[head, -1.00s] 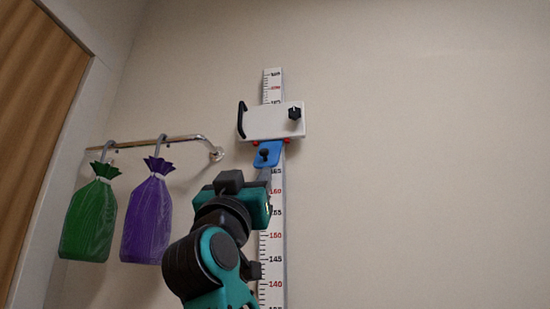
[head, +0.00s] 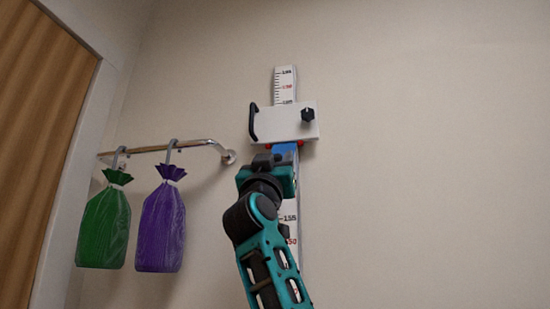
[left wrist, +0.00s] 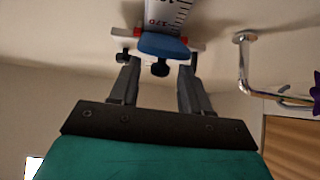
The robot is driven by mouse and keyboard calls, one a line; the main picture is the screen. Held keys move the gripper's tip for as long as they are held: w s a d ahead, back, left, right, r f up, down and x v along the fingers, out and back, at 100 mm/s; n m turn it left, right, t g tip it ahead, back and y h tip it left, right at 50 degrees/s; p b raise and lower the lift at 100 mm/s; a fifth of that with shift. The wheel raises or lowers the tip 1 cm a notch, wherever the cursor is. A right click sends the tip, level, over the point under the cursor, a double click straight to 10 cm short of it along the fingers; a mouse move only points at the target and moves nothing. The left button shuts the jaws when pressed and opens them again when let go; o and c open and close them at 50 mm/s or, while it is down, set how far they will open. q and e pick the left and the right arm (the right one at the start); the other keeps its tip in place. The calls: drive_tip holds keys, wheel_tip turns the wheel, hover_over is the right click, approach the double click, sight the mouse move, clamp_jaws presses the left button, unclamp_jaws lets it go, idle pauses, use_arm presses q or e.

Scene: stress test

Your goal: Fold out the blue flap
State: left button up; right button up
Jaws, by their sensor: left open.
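The blue flap (head: 285,149) sits below the white slider block (head: 284,122) on the wall's height scale (head: 285,84). My left gripper (head: 280,157) is just below and in front of the flap and hides much of it in the head view. In the left wrist view the flap (left wrist: 163,46) hangs beyond the two fingers (left wrist: 157,72), centred between their tips, with a dark knob (left wrist: 161,68) under it. The fingers are open and apart, with nothing gripped. I cannot tell whether a finger touches the flap. My right gripper is not in view.
A metal rail (head: 190,147) on the wall at left holds a green bag (head: 104,228) and a purple bag (head: 161,230). A wooden door or panel (head: 40,130) stands at far left. The slider has a black handle (head: 252,122) and a black knob (head: 307,115). The wall at right is bare.

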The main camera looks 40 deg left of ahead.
use_arm(q)
drive_tip(key=shift+c, duration=0.2)
clamp_jaws()
idle(0.3)
